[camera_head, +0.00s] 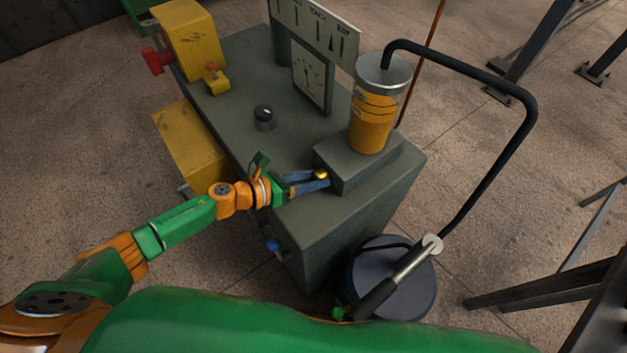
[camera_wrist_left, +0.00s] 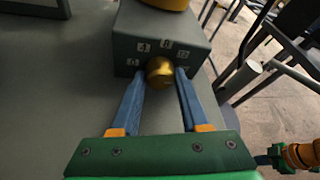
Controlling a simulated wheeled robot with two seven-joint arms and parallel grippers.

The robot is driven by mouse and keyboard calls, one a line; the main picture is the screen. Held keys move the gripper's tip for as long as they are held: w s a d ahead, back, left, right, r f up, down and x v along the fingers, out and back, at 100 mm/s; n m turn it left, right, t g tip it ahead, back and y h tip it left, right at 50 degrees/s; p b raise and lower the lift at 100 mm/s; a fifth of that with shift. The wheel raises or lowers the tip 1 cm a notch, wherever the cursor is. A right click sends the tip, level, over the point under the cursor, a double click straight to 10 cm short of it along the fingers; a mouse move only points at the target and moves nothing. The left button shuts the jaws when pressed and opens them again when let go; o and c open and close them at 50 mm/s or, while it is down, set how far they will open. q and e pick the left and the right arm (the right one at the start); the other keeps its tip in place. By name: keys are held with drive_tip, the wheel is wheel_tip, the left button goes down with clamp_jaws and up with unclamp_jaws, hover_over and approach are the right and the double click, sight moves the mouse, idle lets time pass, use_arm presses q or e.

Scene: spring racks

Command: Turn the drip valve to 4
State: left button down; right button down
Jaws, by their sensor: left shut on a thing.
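The drip valve is a round brass knob (camera_head: 320,174) on the front face of a grey block under the oil cup. In the left wrist view the knob (camera_wrist_left: 160,71) sits between the two blue fingers of my left gripper (camera_wrist_left: 160,77), which is shut on it. Small white number plates (camera_wrist_left: 167,44) arc above the knob; some digits are blurred, and I cannot read its setting. In the head view my left gripper (camera_head: 318,179) reaches the knob from the left.
The amber oil cup (camera_head: 373,115) stands on the block, with a black hose (camera_head: 465,68) arching right to a round drum (camera_head: 408,297) with a lever.

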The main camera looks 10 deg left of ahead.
use_arm(q)
drive_tip(key=n+h+b, duration=0.1)
drive_tip(key=b, duration=0.1)
drive_tip(key=n+g+h+b, duration=0.1)
drive_tip(key=n+b, duration=0.1)
drive_tip(key=shift+f+n, duration=0.3)
drive_tip(key=shift+a+r+n+h+b, duration=0.15)
drive_tip(key=shift+n+h+b, duration=0.15)
drive_tip(key=shift+n+b, duration=0.4)
drive_tip(key=shift+c, duration=2.1)
unclamp_jaws()
